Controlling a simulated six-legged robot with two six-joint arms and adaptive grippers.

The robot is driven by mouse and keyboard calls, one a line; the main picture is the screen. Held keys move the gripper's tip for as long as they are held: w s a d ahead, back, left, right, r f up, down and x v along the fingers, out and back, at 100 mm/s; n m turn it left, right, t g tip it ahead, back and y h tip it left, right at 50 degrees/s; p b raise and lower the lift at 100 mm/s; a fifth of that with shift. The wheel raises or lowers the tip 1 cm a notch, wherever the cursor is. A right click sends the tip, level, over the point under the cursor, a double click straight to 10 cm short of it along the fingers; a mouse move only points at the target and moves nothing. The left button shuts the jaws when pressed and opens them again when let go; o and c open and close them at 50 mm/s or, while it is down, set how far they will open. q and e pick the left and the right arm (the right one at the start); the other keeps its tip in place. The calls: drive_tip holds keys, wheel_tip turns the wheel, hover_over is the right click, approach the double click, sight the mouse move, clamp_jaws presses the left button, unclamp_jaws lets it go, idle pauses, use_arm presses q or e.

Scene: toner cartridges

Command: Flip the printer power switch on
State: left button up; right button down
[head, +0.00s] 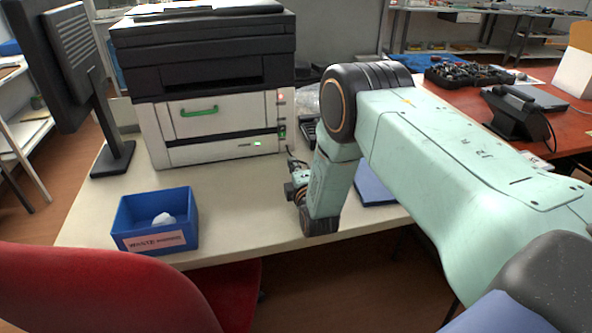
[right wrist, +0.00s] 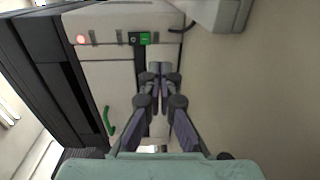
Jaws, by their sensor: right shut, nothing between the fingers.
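The printer (head: 225,117) stands at the back of the table, black on top and pale below with a green handle. Its right front edge has a red light (head: 281,97) and a small switch (head: 282,132) with a green part. In the right wrist view the switch (right wrist: 139,38) shows as a black and a green square. Its on or off position cannot be told. My right gripper (right wrist: 160,71) is shut and empty, its fingertips apparently just short of the printer front, near the switch. In the head view the right gripper (head: 291,160) is partly hidden by its wrist.
A blue waste box (head: 158,240) with something white inside stands at the table's front left. A monitor (head: 75,70) stands left of the printer. A blue flat object (head: 371,185) lies right of my wrist.

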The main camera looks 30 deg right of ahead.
drive_tip(key=shift+f+v, duration=0.2)
drive_tip(key=shift+v, duration=1.1)
